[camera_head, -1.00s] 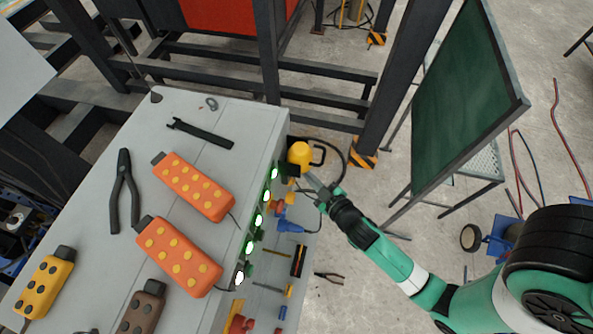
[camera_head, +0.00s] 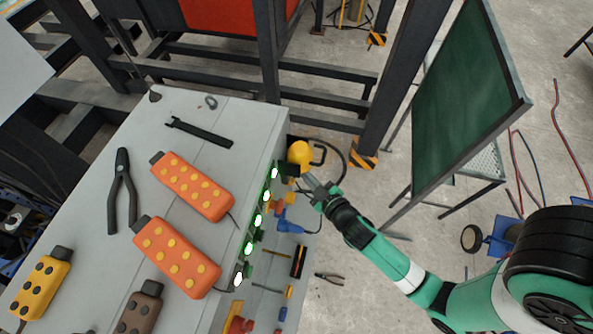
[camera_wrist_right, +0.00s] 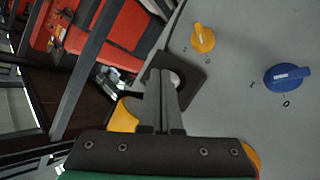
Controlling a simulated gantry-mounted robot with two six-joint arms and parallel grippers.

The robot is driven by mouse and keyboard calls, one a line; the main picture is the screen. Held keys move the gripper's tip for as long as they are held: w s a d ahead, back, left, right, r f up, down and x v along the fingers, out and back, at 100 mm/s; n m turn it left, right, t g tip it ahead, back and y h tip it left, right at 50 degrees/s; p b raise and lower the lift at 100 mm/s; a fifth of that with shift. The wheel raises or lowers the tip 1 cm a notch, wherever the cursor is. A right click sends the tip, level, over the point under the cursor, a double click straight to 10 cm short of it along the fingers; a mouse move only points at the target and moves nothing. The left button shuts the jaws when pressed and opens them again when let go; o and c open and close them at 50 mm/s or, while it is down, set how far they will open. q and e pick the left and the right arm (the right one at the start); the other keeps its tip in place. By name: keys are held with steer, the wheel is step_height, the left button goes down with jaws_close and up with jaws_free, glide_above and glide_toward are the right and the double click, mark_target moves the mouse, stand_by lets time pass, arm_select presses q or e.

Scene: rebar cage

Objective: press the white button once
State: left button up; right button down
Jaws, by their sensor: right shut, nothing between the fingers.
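In the right wrist view, a black square plate (camera_wrist_right: 193,92) on the grey panel holds a pale round button (camera_wrist_right: 177,79), partly hidden behind my fingers. My right gripper (camera_wrist_right: 164,68) is shut and empty, with its fingertips over the plate beside the button. I cannot tell whether they touch it. In the head view, my right gripper (camera_head: 305,178) is at the cabinet's side face, by the dark plate (camera_head: 290,169) and a large yellow knob (camera_head: 300,153). The button is hidden there. My left gripper is not in view.
The panel also carries a yellow rotary knob (camera_wrist_right: 203,38), a blue rotary knob (camera_wrist_right: 288,78) and several lit green-white lamps (camera_head: 258,220). Orange control pendants (camera_head: 178,255) and pliers (camera_head: 122,190) lie on the grey cabinet top (camera_head: 90,195). A green board (camera_head: 465,100) stands at right.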

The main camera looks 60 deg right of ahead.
steer(key=shift+w+a+b, duration=0.2)
steer(key=shift+w+b, duration=0.2)
steer(key=shift+w, duration=0.3)
stand_by(0.6)
steer(key=shift+s+d+p, duration=0.15)
steer(key=shift+s+p, duration=0.2)
steer(key=shift+s, duration=0.25)
steer(key=shift+s+d+p, duration=0.15)
steer(key=shift+s+p, duration=0.2)
steer(key=shift+s, duration=0.2)
steer(key=s+p, duration=0.2)
steer(key=p, duration=0.1)
steer(key=s+d+p, duration=0.1)
steer(key=s+p, duration=0.2)
steer(key=shift+d, duration=0.1)
